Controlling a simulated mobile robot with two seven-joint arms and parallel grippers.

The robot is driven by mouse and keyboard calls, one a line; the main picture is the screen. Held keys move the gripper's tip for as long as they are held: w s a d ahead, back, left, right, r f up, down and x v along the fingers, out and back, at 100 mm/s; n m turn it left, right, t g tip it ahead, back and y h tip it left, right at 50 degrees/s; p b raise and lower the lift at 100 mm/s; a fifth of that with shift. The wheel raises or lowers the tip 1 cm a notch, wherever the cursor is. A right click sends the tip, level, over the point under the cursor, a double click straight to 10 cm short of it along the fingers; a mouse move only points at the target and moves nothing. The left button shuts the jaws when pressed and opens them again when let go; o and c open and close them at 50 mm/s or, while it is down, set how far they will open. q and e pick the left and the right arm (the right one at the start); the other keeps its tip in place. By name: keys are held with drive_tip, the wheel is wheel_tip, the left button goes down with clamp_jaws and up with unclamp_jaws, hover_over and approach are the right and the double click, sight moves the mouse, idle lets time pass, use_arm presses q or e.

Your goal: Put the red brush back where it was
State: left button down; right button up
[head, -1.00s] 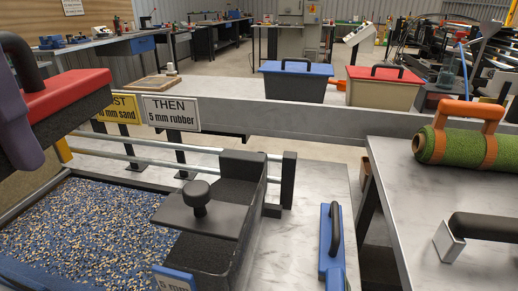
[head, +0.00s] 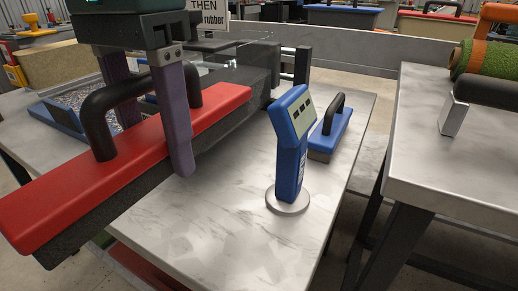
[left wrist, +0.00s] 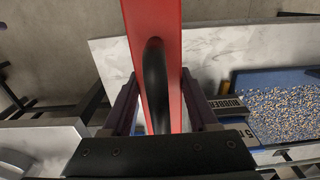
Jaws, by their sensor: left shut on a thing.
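The red brush (head: 75,190) has a long red back, a black arched handle and a dark underside. It slants across the left of the head view, in the air in front of the table (head: 225,225) and partly over it. In the left wrist view the red brush (left wrist: 136,20) runs away from between the fingers of my left gripper (left wrist: 160,110). The brush hides part of the table. My right gripper is not in view.
A blue upright device (head: 290,160) on a round base stands on the table. Behind it lies a blue tool (head: 333,128) with a black handle. The table's front part is bare. A second table (head: 450,165) at right holds a green roll (head: 485,60). Something red (head: 145,272) shows below.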

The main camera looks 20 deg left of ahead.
use_arm(q)
drive_tip(key=b, duration=0.2)
hover_over(186, 241)
wheel_tip(186, 241, down, 6)
wheel_tip(186, 241, down, 6)
drive_tip(key=shift+s+r+b, duration=0.1)
drive_tip(key=shift+b, duration=1)
drive_tip(key=shift+r, duration=0.1)
drive_tip(key=shift+c, duration=0.8)
unclamp_jaws()
wheel_tip(186, 241, up, 12)
drive_tip(key=p, duration=0.5)
drive_tip(key=shift+p, duration=0.4)
